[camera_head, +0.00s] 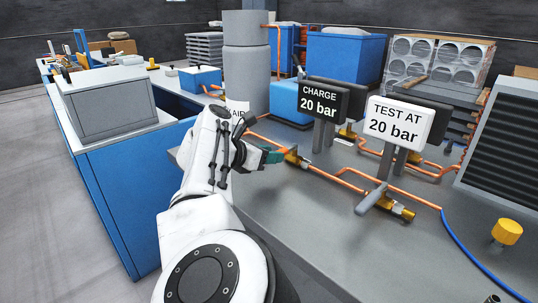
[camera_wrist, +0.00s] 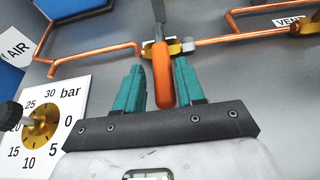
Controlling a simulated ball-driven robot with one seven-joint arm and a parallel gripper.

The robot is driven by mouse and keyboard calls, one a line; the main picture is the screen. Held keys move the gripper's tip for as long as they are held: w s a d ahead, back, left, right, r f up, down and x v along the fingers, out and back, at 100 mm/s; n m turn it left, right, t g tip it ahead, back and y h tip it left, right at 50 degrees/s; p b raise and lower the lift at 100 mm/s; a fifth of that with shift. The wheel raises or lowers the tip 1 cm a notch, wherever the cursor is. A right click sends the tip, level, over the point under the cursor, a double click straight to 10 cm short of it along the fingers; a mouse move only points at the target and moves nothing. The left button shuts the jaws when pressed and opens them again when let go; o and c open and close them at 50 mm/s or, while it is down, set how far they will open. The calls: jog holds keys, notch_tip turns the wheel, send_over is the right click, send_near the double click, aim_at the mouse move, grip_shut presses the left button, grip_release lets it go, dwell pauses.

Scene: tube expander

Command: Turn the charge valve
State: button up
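The charge valve (camera_head: 293,157) is a brass body on the copper pipe on the grey bench, near the black "CHARGE 20 bar" sign (camera_head: 322,103). In the wrist view its brass body (camera_wrist: 182,47) shows at the top, with an orange handle (camera_wrist: 162,78) pointing towards me. My gripper (camera_head: 274,155) is just left of the valve in the head view. In the wrist view my gripper (camera_wrist: 162,88) has its two teal fingers apart, one on each side of the orange handle. A gap shows between the handle and each finger. The handle is hidden in the head view.
A white "TEST AT 20 bar" sign (camera_head: 395,125) and another brass valve (camera_head: 398,208) stand to the right. A grey cylinder (camera_head: 246,65) is behind my arm. Copper pipes (camera_head: 343,181) run along the bench. A pressure gauge (camera_wrist: 62,125) is left of my gripper.

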jog(key=shift+o, duration=0.7)
jog(key=p+v, duration=0.1)
jog(key=v, duration=1)
jog(key=shift+f, duration=0.1)
